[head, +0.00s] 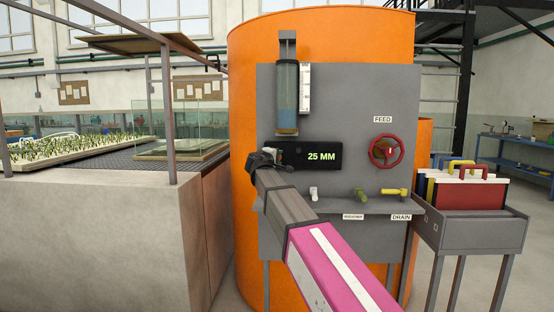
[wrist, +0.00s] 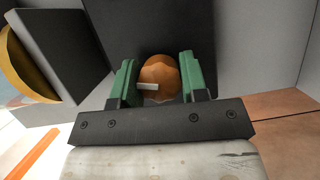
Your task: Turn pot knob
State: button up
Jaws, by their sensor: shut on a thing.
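In the wrist view, a round orange-brown knob (wrist: 160,72) with a pale pointer mark sits between the two green finger pads. The pointer lies roughly level, toward the left pad. My gripper (wrist: 157,84) is shut on the knob, one pad on each side. In the head view my gripper (head: 267,158) is at the left end of a black display box (head: 322,148). The box reads "25 MM" in green. There the gripper hides the knob.
A clear tube with blue liquid (head: 286,90) hangs just above the gripper on the grey panel (head: 345,100). A red FEED wheel (head: 386,151) and several small valve handles are to the right. A concrete flume wall (head: 90,235) stands left; a rack of coloured boards (head: 470,195) stands right.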

jog(key=m+g+y, duration=0.1)
jog(key=m, duration=0.2)
jog(key=m+y, duration=0.1)
jog(key=m, duration=0.2)
jog(key=shift+g, duration=0.4)
jog(key=m+y, duration=0.1)
jog(key=m, duration=0.1)
jog(key=shift+m+y, duration=0.3)
jog(key=shift+y, duration=0.1)
jog(key=shift+m+g+y, duration=0.4)
jog(key=shift+m+y, duration=0.5)
jog(key=shift+m, duration=0.4)
jog(key=shift+f, duration=0.1)
jog(key=o, duration=0.9)
jog(key=v, duration=1.1)
